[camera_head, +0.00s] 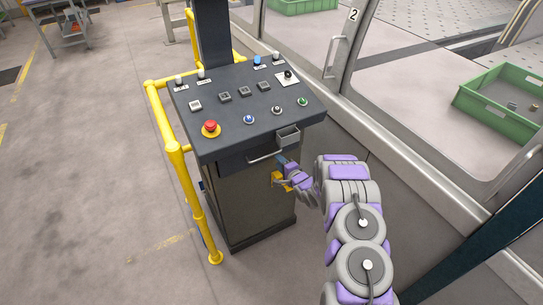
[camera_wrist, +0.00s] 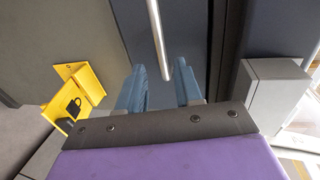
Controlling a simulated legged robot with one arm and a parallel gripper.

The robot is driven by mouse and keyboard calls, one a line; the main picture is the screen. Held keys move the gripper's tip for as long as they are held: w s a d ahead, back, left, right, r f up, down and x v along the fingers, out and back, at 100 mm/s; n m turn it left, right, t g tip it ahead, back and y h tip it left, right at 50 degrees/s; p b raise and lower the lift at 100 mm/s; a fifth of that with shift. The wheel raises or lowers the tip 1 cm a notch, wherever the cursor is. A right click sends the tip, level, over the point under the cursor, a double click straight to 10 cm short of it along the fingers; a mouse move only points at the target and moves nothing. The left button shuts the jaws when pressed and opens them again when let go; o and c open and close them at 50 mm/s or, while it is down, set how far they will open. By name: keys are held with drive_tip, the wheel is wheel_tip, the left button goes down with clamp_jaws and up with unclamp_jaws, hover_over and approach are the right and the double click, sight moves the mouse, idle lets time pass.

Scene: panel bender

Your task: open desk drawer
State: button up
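The dark control desk (camera_head: 240,103) has a drawer front (camera_head: 236,163) under its sloped button panel. A pale bar handle (camera_head: 265,156) runs across that front, and the drawer looks shut. In the wrist view the handle (camera_wrist: 157,35) runs down from the top edge into the gap between my fingers. My gripper (camera_head: 282,162) is at the right end of the handle in the head view. Its two blue fingers (camera_wrist: 159,82) are apart, one on each side of the bar in the picture. I cannot tell whether either finger touches it.
A yellow padlock-marked bracket (camera_wrist: 75,95) sits left of my gripper in the wrist view. A small grey box (camera_head: 288,137) is at the desk's right front corner. Yellow rails (camera_head: 186,190) stand on the left. Machine glazing is on the right.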

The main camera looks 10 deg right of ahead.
sight(272, 154)
drive_tip(key=shift+b+x, duration=0.5)
drive_tip(key=shift+x, duration=3.4)
drive_tip(key=shift+c, duration=0.2)
clamp_jaws()
